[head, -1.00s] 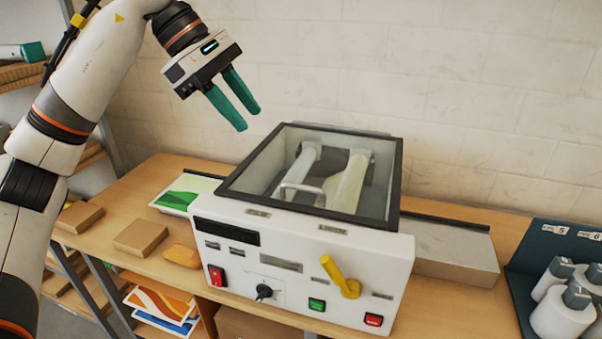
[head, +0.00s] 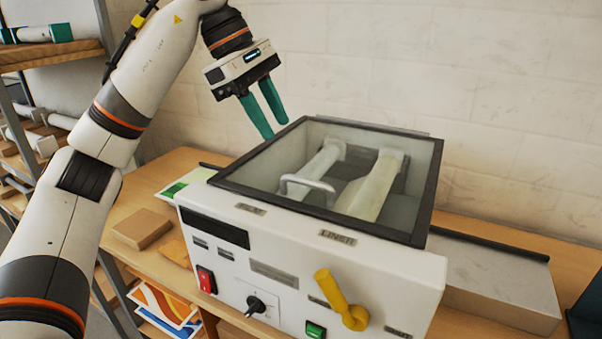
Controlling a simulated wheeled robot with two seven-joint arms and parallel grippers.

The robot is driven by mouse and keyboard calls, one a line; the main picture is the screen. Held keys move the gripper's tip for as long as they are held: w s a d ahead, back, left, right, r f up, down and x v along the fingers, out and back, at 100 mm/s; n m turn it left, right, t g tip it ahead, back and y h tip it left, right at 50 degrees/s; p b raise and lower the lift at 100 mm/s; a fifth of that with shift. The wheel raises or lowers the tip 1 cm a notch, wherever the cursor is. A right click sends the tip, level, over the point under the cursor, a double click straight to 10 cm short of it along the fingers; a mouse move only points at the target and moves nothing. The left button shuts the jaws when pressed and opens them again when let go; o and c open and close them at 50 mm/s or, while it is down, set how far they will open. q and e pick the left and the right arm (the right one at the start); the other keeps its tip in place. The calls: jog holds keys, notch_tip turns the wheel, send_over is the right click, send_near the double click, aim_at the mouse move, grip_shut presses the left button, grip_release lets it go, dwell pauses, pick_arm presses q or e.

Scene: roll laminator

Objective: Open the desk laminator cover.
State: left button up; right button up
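The desk laminator (head: 290,265) is a white box on the wooden table. Its cover (head: 428,190) is a clear pane in a dark frame and lies shut on top. A pale handle (head: 308,182) stands at the cover's front, and two rollers (head: 370,188) show through the pane. A yellow lever (head: 340,300) sits on the front panel. My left gripper (head: 273,120), with two teal fingers, is above the cover's back left corner. Its fingers are apart with nothing between them, and it appears clear of the cover. My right gripper is not in view.
Brown blocks (head: 141,229) and a green-and-white sheet (head: 188,184) lie left of the laminator. A grey flat tray (head: 490,275) extends to its right. A shelf rack (head: 55,55) stands at the far left, and a pale brick wall (head: 500,110) is behind.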

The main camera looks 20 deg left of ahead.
aim_at(301, 178)
pick_arm(q)
jog(key=x, duration=1)
jog(key=shift+s+a+p, duration=0.1)
jog(key=shift+s+p, duration=0.1)
jog(key=shift+p, duration=0.15)
grip_shut()
